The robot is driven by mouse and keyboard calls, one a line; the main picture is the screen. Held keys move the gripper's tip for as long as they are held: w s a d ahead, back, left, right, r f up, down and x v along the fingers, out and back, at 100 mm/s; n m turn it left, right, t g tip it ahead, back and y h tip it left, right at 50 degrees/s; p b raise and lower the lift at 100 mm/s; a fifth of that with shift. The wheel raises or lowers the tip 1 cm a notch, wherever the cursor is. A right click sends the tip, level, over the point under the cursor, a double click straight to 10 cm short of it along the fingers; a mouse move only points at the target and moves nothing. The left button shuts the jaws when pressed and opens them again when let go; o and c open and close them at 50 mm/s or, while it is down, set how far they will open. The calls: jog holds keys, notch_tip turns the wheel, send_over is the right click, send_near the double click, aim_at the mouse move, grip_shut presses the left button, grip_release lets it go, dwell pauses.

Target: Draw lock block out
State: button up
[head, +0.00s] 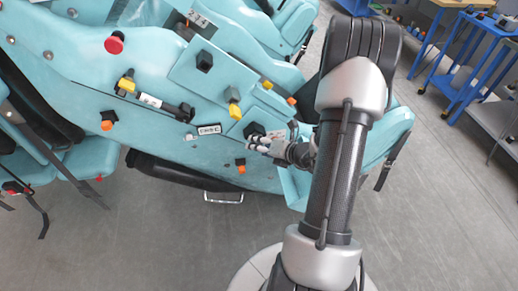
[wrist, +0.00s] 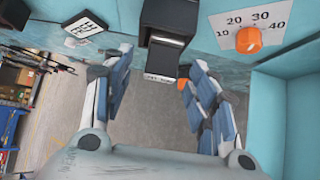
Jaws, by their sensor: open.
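A black block, likely the lock block (wrist: 165,57), stands out from the turquoise car side in the wrist view. A light strip with small marks shows on its near part. It also shows as a dark block (head: 254,130) in the head view, partly beside my fingers. My gripper (head: 256,144) is open and close to the car side, just below that block. In the wrist view my gripper (wrist: 160,62) has one finger on each side of the block, with gaps showing. I cannot tell how deep the block lies between the fingers.
An orange knob on a numbered scale plate (wrist: 240,33) is right of the block. A label plate (wrist: 85,27) is left of it. Yellow, red and black knobs dot the car side (head: 75,70). A turquoise wall (wrist: 282,110) stands close on the right. Blue carts (head: 470,50) stand behind.

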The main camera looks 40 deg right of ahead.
jog(key=shift+w+f, duration=0.35)
jog(key=shift+w, duration=0.2)
jog(key=shift+c, duration=0.4)
jog(key=shift+s, duration=0.1)
jog(key=c, duration=1.2)
